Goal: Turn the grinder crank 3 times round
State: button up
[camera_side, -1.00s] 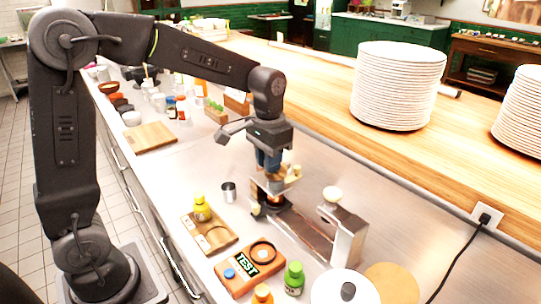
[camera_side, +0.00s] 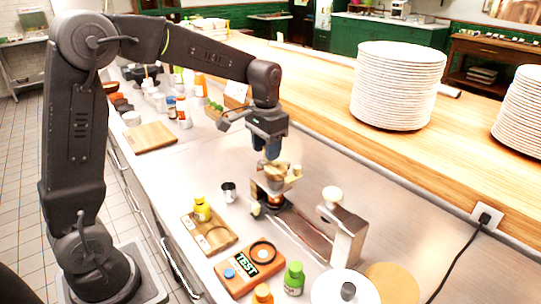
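The grinder (camera_side: 275,197) appears to be the small brass-and-wood device at the left end of a long metal frame on the steel counter. Its pale top part (camera_side: 275,173), with a light knob (camera_side: 296,170) on the right, looks like the crank, though the details are small. My gripper (camera_side: 268,154) points down just above this top part, with its blue fingers apparently clear of it. The gap between the fingers is too small to read, and nothing is visibly held.
A metal upright (camera_side: 346,236) with a white knob (camera_side: 332,194) stands to the right. A metal cup (camera_side: 229,191), wooden tray (camera_side: 232,245), orange TEST box (camera_side: 231,287) and green bottle (camera_side: 293,279) are nearby. A plate stack (camera_side: 397,85) stands on the wooden ledge behind.

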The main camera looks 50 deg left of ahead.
jog(key=shift+r, duration=3.05)
jog(key=shift+s, duration=0.1)
jog(key=s+d+t, duration=0.2)
jog(key=s+d, duration=0.1)
jog(key=s, duration=0.7)
jog(key=s+d+t, duration=0.3)
jog(key=s, duration=0.7)
jog(key=shift+s+d+f+t, duration=0.15)
jog(key=shift+s+f+t, duration=0.15)
jog(key=shift+s+f, duration=0.1)
jog(key=shift+o, duration=0.2)
jog(key=shift+w+r, duration=0.1)
jog(key=shift+w, duration=0.05)
